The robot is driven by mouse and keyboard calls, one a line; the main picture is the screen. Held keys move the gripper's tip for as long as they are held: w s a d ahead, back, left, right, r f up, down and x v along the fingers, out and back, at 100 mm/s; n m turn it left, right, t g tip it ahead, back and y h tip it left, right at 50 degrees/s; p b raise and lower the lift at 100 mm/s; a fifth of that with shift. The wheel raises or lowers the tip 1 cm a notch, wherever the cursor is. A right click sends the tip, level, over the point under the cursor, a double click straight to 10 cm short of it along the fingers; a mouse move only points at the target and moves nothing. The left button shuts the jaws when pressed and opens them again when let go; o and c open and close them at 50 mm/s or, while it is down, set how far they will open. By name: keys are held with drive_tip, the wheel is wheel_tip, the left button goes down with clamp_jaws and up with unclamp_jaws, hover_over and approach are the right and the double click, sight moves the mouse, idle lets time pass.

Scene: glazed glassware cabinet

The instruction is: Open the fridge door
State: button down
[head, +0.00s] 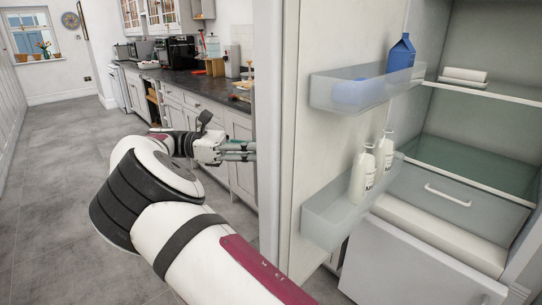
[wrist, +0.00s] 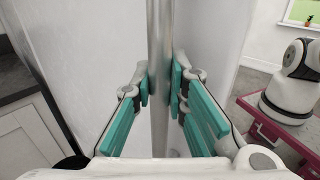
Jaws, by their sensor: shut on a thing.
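The fridge door (head: 350,38) stands swung open in the head view, its inner face with two clear door bins towards the fridge interior (head: 455,155). My gripper (head: 248,151) is at the outer side of the door, left of its edge. In the wrist view my gripper (wrist: 160,92) is shut on the vertical metal door handle (wrist: 159,45), with teal pads on both sides of it. The handle is hidden behind the door in the head view.
A blue carton (head: 401,54) stands in the upper door bin and white bottles (head: 362,174) in the lower one. A kitchen counter (head: 205,86) with appliances runs behind the door. Grey floor (head: 60,180) at the left is clear.

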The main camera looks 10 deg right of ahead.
drive_tip(key=shift+w+a+f, duration=0.1)
drive_tip(key=shift+w+a, duration=0.2)
drive_tip(key=shift+a, duration=0.05)
drive_tip(key=c, duration=1.6)
unclamp_jaws()
drive_tip(key=shift+o, duration=0.2)
wheel_tip(320, 180, up, 10)
